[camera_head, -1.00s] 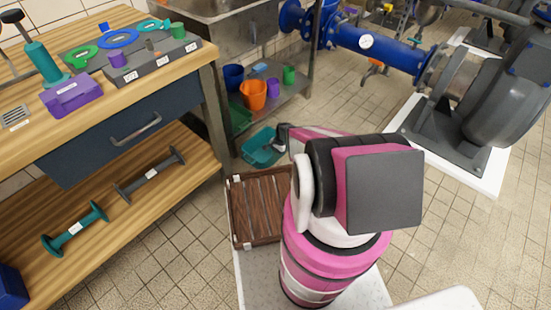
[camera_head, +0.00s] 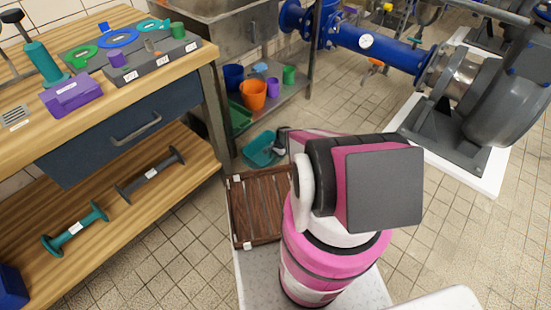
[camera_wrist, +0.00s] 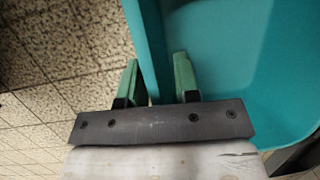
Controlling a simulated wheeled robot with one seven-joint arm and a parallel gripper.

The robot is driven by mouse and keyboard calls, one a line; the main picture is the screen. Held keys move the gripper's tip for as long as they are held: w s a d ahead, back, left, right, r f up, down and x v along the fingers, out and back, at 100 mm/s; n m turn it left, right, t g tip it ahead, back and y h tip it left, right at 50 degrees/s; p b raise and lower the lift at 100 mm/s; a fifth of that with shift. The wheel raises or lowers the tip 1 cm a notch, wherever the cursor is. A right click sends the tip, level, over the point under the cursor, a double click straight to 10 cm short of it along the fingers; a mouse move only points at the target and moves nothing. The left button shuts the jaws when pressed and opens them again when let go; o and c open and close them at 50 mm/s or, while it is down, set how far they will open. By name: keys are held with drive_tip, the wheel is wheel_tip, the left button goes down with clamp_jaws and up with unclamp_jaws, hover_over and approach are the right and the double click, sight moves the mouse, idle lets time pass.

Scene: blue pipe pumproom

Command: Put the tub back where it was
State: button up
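The teal tub (camera_head: 261,151) is low beside the metal shelf rack in the head view, partly covered by my arm. In the wrist view its wall and inside (camera_wrist: 235,65) fill the right half. My gripper (camera_wrist: 158,72) has its two green fingers on either side of the tub's wall, the right finger inside the tub and the left one outside. The fingers are apart. I cannot tell whether both press on the wall. In the head view the fingers are mostly hidden. Whether the tub's bottom touches the floor is not clear.
The steel rack's lower shelf (camera_head: 285,105) holds an orange bucket (camera_head: 253,95), a blue bucket (camera_head: 233,76) and other small containers. A wooden workbench (camera_head: 195,135) stands at left. A brown slatted tray (camera_head: 262,205) is beside my arm. Open tiled floor (camera_head: 350,110) lies towards the pump.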

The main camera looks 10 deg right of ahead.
drive_tip(key=v, duration=1.2)
drive_tip(key=s+a+r+n+h, duration=0.1)
drive_tip(key=s+r, duration=0.5)
drive_tip(key=r, duration=0.6)
drive_tip(key=s+a+r+n+h, duration=0.1)
drive_tip(key=s+a+r+n, duration=0.2)
drive_tip(key=r, duration=0.9)
drive_tip(key=s+a+r+n+t+h, duration=0.1)
drive_tip(key=s+a+r+n, duration=0.1)
drive_tip(key=s+r+n, duration=0.4)
wheel_tip(320, 180, up, 6)
drive_tip(key=s, duration=0.3)
drive_tip(key=shift+n, duration=0.3)
drive_tip(key=shift+f, duration=0.1)
